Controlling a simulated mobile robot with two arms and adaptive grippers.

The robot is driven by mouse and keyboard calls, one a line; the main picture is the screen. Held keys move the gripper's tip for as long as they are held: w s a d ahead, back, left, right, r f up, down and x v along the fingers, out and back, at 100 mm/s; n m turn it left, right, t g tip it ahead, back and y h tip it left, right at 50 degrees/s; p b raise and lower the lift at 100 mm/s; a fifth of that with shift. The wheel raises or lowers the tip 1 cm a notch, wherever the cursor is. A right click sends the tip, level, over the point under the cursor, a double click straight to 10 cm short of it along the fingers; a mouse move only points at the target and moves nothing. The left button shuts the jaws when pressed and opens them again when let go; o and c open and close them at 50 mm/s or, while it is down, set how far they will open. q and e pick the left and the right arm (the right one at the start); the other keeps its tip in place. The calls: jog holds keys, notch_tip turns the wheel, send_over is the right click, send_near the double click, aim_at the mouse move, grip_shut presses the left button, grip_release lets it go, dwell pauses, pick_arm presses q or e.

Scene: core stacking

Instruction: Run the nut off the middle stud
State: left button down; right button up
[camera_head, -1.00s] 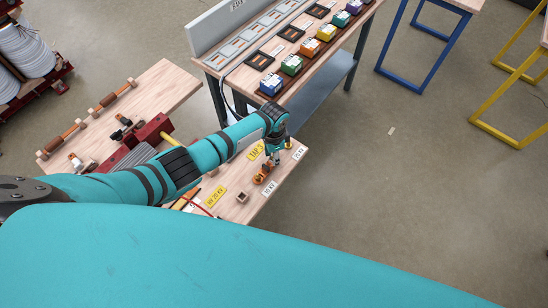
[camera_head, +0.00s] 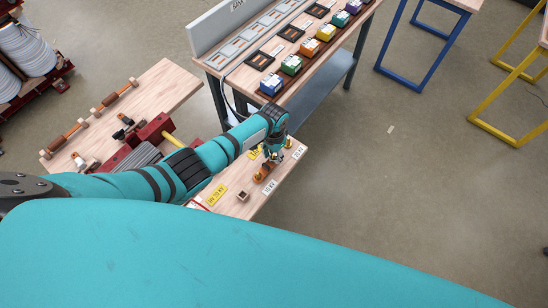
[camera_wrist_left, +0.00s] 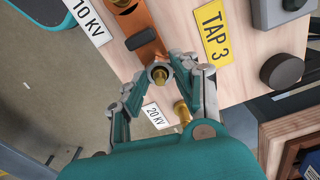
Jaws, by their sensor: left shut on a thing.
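In the left wrist view, my left gripper (camera_wrist_left: 160,70) has its fingers closed around the nut (camera_wrist_left: 158,76) on the middle stud. The stud's brass end shows at the nut's centre. An orange metal bar (camera_wrist_left: 143,38) runs beside it. One brass stud (camera_wrist_left: 183,112) stands beyond the fingers, and another brass piece (camera_wrist_left: 121,4) is cut by the top edge. In the head view, my left gripper (camera_head: 274,157) is over the right end of the wooden bench, at the orange bar (camera_head: 265,172). The nut itself is too small to tell there. My right gripper is not in view.
Labels "TAP 3" (camera_wrist_left: 212,37), "10 KV" (camera_wrist_left: 88,20) and "20 KV" (camera_wrist_left: 156,116) lie near the studs. A dark round knob (camera_wrist_left: 282,70) sits to the right. A second bench with coloured boxes (camera_head: 291,65) stands behind. The floor right of the bench is clear.

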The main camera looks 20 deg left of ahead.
pick_arm(q)
jog(key=n, duration=0.2)
jog(key=shift+s+n+p, duration=0.1)
jog(key=shift+n+p, duration=0.3)
jog(key=shift+n, duration=0.6)
jog(key=n+p, duration=0.1)
jog(key=n, duration=0.1)
jog(key=shift+n, duration=1.3)
jog(key=shift+f, duration=0.1)
jog(key=c, duration=0.9)
grip_release()
